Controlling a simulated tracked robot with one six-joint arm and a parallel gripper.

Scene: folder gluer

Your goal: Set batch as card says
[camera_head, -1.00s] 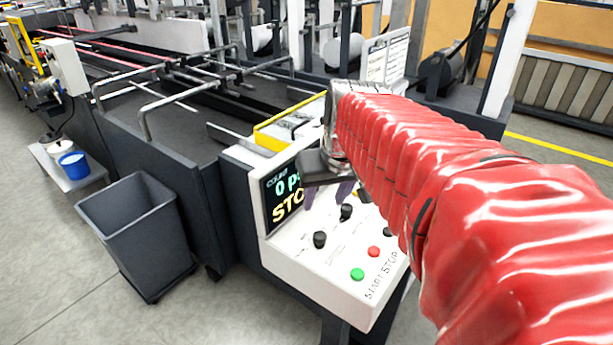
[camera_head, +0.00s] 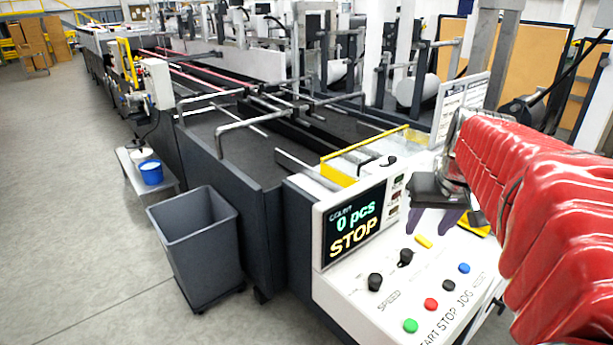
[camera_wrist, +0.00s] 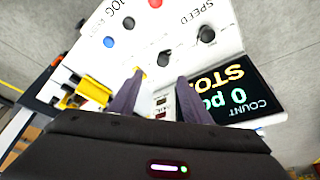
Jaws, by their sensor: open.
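The control panel (camera_head: 355,285) is a white sloped console with a display (camera_head: 355,225) reading "COUNT 0 pcs STOP". It carries black knobs (camera_head: 375,282) (camera_head: 406,257), a yellow button (camera_head: 424,241), and green (camera_head: 410,325), red (camera_head: 431,304), black (camera_head: 448,285) and blue (camera_head: 464,268) buttons. A card (camera_head: 462,105) with small unreadable text stands behind the panel. My gripper (camera_head: 437,220) is open and empty above the panel's upper part. In the wrist view its two fingers (camera_wrist: 158,95) point at the panel, with the display (camera_wrist: 235,95) to the right, upside down.
A grey bin (camera_head: 195,250) stands on the floor left of the machine. A blue bucket (camera_head: 151,172) sits on a low shelf behind it. A yellow-edged bar (camera_head: 365,152) lies behind the display. The floor at left is clear.

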